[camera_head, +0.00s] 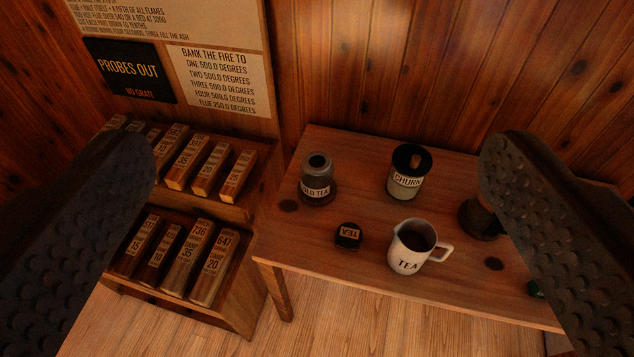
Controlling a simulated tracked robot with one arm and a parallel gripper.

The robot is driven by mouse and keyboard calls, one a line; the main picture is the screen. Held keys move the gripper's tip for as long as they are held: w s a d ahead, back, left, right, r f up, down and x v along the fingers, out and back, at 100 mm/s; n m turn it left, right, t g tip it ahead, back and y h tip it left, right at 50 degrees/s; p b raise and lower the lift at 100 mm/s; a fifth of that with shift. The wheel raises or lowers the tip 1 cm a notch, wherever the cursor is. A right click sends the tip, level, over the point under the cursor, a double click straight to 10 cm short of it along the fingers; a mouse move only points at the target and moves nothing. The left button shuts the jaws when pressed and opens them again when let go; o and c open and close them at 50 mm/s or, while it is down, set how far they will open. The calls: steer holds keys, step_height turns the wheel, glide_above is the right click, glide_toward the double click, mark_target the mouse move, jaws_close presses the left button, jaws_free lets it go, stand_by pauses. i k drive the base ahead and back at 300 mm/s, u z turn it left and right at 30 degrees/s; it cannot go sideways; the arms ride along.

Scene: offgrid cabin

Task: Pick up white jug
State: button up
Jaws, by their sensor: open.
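The white jug (407,255) stands upright on the wooden table, right of the picture's middle. It is labelled TEA, with a dark inside, a spout at its upper left and a handle on its right. My gripper (317,170) is open, with one dark dimpled finger at each side of the picture. The jug shows between the fingers, nearer the right one, and appears well beyond them. Nothing is between the fingers.
A shelf (240,290) with several labelled blocks stands left. Wooden walls close the back.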

mark_target(413, 240)
steer(key=k, duration=1.25)
steer(key=z, duration=0.55)
steer(key=i, duration=1.85)
steer(key=u, duration=0.6)
